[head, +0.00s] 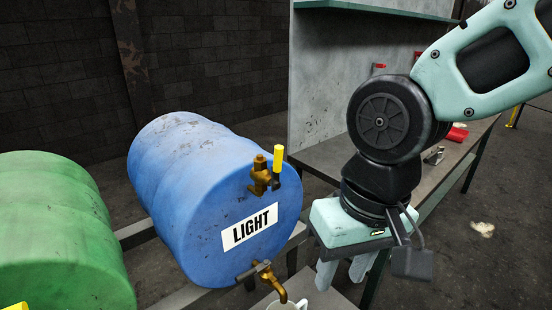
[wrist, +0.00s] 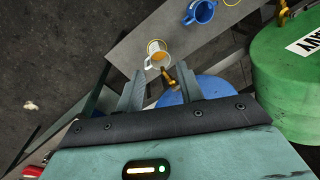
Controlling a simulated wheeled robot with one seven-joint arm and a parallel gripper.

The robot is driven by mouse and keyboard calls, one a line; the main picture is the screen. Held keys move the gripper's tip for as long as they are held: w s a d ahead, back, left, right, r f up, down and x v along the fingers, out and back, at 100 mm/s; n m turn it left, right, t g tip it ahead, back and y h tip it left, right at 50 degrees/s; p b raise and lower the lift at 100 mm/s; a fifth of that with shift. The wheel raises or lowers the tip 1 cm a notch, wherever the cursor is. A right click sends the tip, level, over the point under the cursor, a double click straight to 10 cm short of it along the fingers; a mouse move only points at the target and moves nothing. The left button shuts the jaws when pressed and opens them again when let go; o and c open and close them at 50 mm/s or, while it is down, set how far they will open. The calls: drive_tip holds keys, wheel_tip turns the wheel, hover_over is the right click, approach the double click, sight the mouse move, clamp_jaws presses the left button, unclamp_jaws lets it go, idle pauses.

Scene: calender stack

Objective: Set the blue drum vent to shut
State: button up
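The blue drum (head: 190,190) lies on its side on a rack, with a "LIGHT" label on its front face. The brass vent (head: 261,176) sits high on that face, and its yellow handle (head: 278,164) stands upright. A brass tap (head: 270,279) is low on the same face. My gripper (head: 344,272) points down to the right of the drum, apart from the vent, with its fingers spread and empty. In the wrist view, part of the blue drum (wrist: 212,88) and the tap (wrist: 169,79) show beyond the open fingers; the vent cannot be made out there.
A white mug (head: 322,301) stands below the tap; the wrist view shows it (wrist: 152,62) with amber contents. A blue mug (wrist: 203,12) stands on the same shelf. A green drum (head: 60,235) lies left of the blue one. A workbench (head: 335,160) is behind my arm.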

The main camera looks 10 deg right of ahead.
drive_tip(key=w+a+r+m+t+y, duration=0.1)
drive_tip(key=w+a+r+m, duration=0.1)
drive_tip(key=w+r+m, duration=0.85)
drive_tip(key=m+t+y+p, duration=0.1)
drive_tip(key=m+y+p, duration=0.1)
drive_tip(key=m, duration=1.2)
approach(274, 166)
drive_tip(key=x, duration=0.3)
drive_tip(key=p+x, duration=0.1)
drive_tip(key=x, duration=0.4)
drive_tip(key=shift+w+a+f+p, duration=0.2)
drive_tip(key=shift+w+a+p, duration=0.1)
drive_tip(key=shift+w, duration=0.2)
clamp_jaws()
